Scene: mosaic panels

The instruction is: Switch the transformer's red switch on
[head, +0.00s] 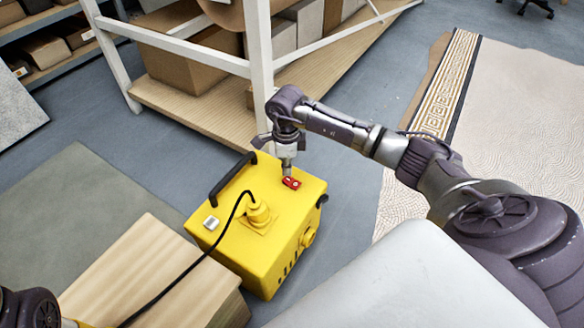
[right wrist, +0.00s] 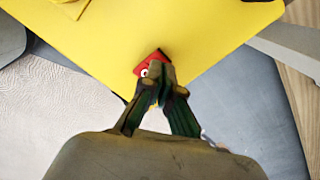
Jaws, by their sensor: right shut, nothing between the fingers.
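The yellow transformer (head: 262,215) stands on the floor with a black handle and a black cable on its top. Its red switch (head: 291,183) sits on the top near the far right corner. My right gripper (head: 287,172) points down right at the switch, shut and empty. In the right wrist view the shut fingertips (right wrist: 160,70) overlap the red switch (right wrist: 146,68) and hide part of it. I cannot tell whether they touch it. A white round mark shows on the switch's visible part. My left gripper is not in view; only a piece of my left arm shows at the lower left.
A wooden block (head: 140,275) stands left of the transformer, with the black cable (head: 185,273) across it. A white-framed shelf (head: 262,60) with cardboard boxes stands behind. Grey floor is clear around the transformer's right side.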

